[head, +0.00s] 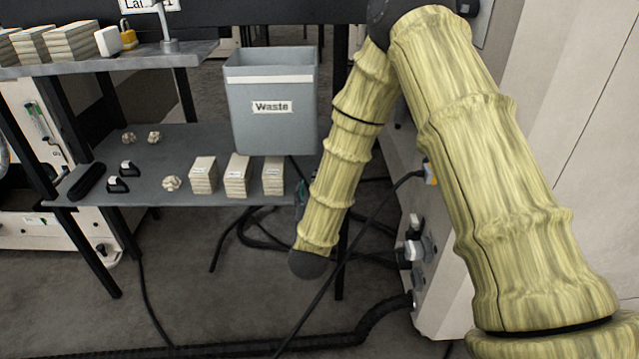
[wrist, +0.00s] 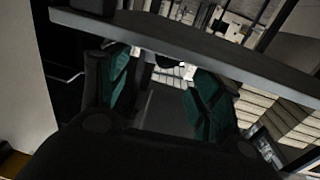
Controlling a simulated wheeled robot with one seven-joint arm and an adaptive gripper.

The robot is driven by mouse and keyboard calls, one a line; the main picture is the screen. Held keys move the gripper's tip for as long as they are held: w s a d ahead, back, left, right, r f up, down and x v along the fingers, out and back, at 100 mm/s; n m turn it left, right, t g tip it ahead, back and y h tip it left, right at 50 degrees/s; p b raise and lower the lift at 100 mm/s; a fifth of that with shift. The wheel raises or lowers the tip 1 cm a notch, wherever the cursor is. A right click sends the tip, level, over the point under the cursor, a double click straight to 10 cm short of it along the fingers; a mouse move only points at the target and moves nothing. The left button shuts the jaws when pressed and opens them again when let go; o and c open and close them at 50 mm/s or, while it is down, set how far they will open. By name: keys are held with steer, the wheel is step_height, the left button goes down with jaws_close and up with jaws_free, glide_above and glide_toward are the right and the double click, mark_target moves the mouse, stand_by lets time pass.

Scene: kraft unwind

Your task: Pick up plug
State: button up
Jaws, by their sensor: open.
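In the head view, a plug-like connector (head: 431,173) with blue and orange parts sits on the side of the pale cabinet, at the end of a black cable. Lower on that side is a white plug-like piece (head: 409,253). I cannot tell which is the task's plug. My gripper (wrist: 160,78) is open in the wrist view, its teal-padded fingers apart with nothing seen held. A small pale thing (wrist: 187,71) shows beyond the fingers, too small to name. In the head view my wood-patterned arm hides most of the gripper and part of the cabinet.
A grey waste bin (head: 270,130) stands on the lower shelf (head: 130,195) with stacked pale blocks (head: 238,176). Black cables (head: 330,300) hang and lie across the floor by the cabinet (head: 450,290).

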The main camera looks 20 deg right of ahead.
steer(key=b+x, duration=0.2)
steer(key=x, duration=0.2)
steer(key=shift+w+d+f+b, duration=0.2)
steer(key=shift+w+d+b, duration=0.05)
steer(key=shift+w+b, duration=0.15)
steer(key=shift+w+d, duration=0.15)
steer(key=shift+w, duration=0.1)
steer(key=shift+r, duration=0.1)
steer(key=c, duration=1.3)
